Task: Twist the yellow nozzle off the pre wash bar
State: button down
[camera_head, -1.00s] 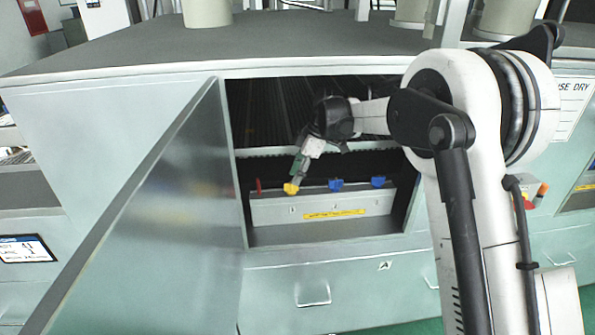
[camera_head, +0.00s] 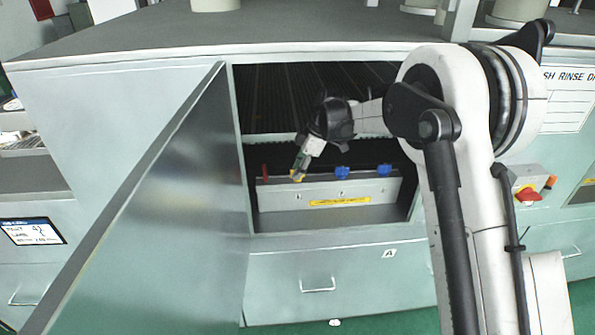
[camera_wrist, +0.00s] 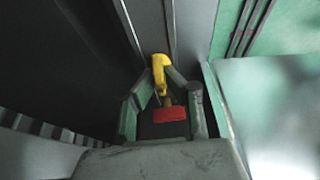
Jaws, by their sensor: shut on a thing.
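The yellow nozzle (camera_head: 297,177) is at the top edge of the grey pre wash bar (camera_head: 280,199), inside the open cabinet. My gripper (camera_head: 299,172) reaches down to it at a tilt and hides part of it. In the wrist view the yellow nozzle (camera_wrist: 160,68) shows as a bent piece between the fingertips of my gripper (camera_wrist: 163,86), which is shut on it. A red piece (camera_wrist: 170,114) shows between the fingers, nearer the palm. Whether the nozzle is still joined to the bar cannot be told.
A red part (camera_head: 265,173) stands on the bar left of my gripper. Two blue nozzles (camera_head: 342,172) (camera_head: 384,170) stand to its right. The open cabinet door (camera_head: 150,215) is on the left. The opening's frame surrounds my arm.

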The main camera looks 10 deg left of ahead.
jog(key=n+g+b, duration=0.1)
jog(key=n, duration=0.2)
jog(key=shift+f, duration=0.1)
jog(key=n+g+h, duration=0.1)
jog(key=n, duration=0.2)
jog(key=shift+n, duration=0.3)
